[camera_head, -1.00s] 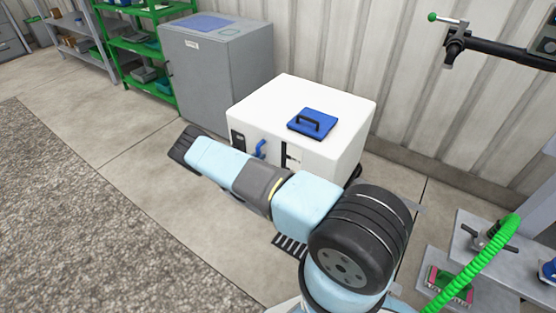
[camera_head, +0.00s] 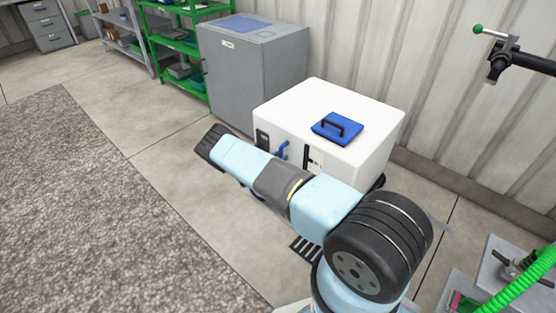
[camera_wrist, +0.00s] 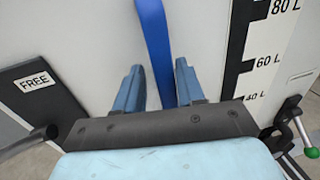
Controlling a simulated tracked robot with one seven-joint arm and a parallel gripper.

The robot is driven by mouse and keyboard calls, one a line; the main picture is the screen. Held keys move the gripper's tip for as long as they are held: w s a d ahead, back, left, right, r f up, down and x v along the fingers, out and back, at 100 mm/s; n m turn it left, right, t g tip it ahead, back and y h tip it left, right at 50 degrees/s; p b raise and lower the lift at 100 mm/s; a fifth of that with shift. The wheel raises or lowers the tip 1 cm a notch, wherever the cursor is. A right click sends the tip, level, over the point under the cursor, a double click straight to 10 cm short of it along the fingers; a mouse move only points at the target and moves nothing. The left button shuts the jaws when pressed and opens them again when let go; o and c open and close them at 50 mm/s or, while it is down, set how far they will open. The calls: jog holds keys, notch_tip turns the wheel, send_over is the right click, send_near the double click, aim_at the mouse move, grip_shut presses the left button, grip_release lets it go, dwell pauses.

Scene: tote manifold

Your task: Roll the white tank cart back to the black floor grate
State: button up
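The white tank cart (camera_head: 275,110) stands near the wall, a blue lid with a black handle (camera_head: 337,128) on top. A blue handle (camera_head: 282,150) is on its front, which also carries a black label panel reading FREE and a litre scale in the wrist view. The black floor grate (camera_head: 304,249) shows partly on the floor below the cart's front, the rest hidden by my arm. In the wrist view my gripper (camera_wrist: 158,72) has its two blue fingers apart, one either side of the blue handle (camera_wrist: 154,40), with gaps visible. My arm hides the gripper in the head view.
A grey cabinet (camera_head: 250,75) stands just left of the cart. Green shelving (camera_head: 172,45) is farther left. A grey carpet (camera_head: 70,190) covers the left floor. A green hose (camera_head: 520,285) and grey stand are at lower right. Bare floor lies between carpet and cart.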

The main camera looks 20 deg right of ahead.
jog(key=shift+s, duration=0.1)
jog(key=v, duration=1.3)
jog(key=shift+a, duration=0.4)
jog(key=shift+f, duration=0.1)
